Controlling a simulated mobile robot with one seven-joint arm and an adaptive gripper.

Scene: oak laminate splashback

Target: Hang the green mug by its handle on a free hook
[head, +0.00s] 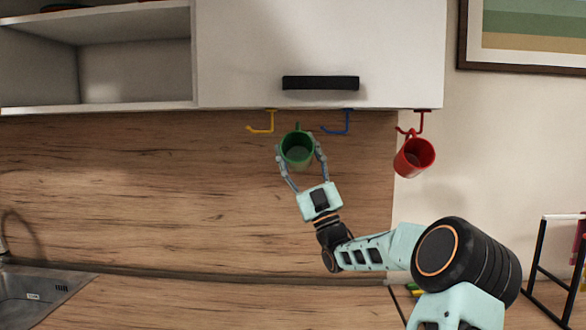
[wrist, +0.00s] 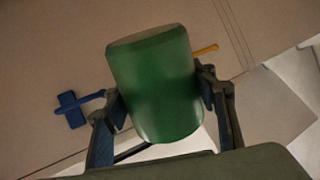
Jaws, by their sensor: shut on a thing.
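The green mug (head: 297,149) is held up just below the wall cabinet, its open mouth facing the head camera. My gripper (head: 300,160) is shut on it, a finger on each side; the wrist view also shows the green mug (wrist: 155,85) between the fingers. A small green part, perhaps its handle, shows above the rim. The yellow hook (head: 262,127) is to the mug's upper left and the blue hook (head: 340,124) to its upper right; both are bare. The red hook (head: 420,121) carries a red mug (head: 414,158). I cannot tell whether the green mug touches any hook.
The white cabinet (head: 240,50) with a black handle (head: 320,83) is right above the mug. An open shelf (head: 130,103) is at left. A sink (head: 40,298) is at lower left, and a black rack (head: 540,260) at lower right. The wood splashback (head: 130,190) is clear.

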